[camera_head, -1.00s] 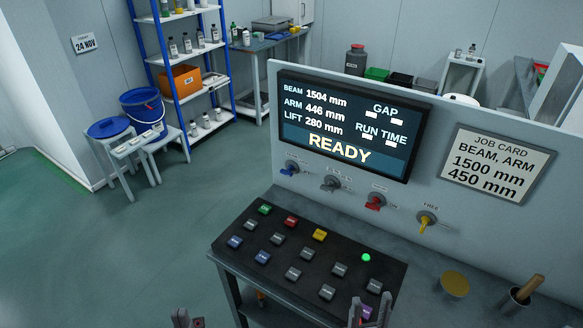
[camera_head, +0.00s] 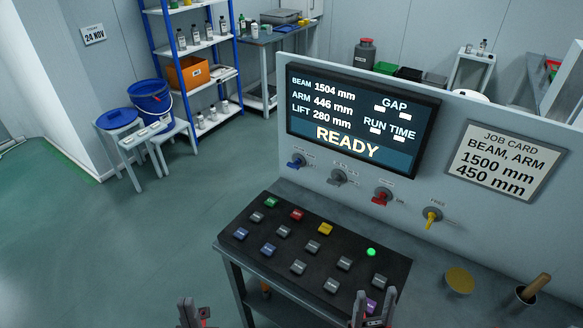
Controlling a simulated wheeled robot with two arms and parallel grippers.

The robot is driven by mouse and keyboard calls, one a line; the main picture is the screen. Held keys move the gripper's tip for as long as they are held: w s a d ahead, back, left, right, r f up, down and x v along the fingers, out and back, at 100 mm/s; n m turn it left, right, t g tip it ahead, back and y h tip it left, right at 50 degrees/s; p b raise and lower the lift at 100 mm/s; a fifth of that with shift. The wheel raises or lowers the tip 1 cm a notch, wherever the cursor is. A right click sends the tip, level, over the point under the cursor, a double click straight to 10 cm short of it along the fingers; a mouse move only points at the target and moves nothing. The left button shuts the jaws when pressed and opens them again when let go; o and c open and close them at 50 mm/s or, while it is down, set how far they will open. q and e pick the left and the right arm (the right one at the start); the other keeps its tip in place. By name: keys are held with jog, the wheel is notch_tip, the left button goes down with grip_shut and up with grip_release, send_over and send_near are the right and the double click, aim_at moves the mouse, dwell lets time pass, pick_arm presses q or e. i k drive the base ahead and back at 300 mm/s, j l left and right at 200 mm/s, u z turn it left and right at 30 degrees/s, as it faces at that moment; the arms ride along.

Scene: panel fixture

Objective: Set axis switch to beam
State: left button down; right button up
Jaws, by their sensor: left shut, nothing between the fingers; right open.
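The upright panel (camera_head: 330,200) carries four rotary switches in a row: blue (camera_head: 297,161), grey (camera_head: 338,177), red (camera_head: 382,197) and yellow (camera_head: 432,217). Their small labels are mostly too blurred to read, so I cannot tell which is the axis switch; the yellow one has "FREE" above it. The screen (camera_head: 359,120) reads BEAM 1504 mm, ARM 446 mm, LIFT 280 mm, READY. My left gripper (camera_head: 193,310) is shut and empty at the bottom edge, left of the console. My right gripper (camera_head: 375,306) is open and empty over the console's near right corner, by a purple button.
The sloped black console (camera_head: 262,258) holds several coloured buttons and a lit green lamp (camera_head: 371,252). A job card (camera_head: 501,160) reads BEAM, ARM, 1500 mm, 450 mm. A brass disc (camera_head: 459,280) and a cup with a wooden handle (camera_head: 530,290) stand on the bench at right.

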aim_at(294, 165)
jog(key=i+j, duration=0.2)
jog(key=j, duration=0.15)
jog(key=i+j, duration=0.15)
jog(key=j, duration=0.2)
jog(key=i+j, duration=0.2)
jog(key=j, duration=0.15)
jog(key=l+z, duration=0.05)
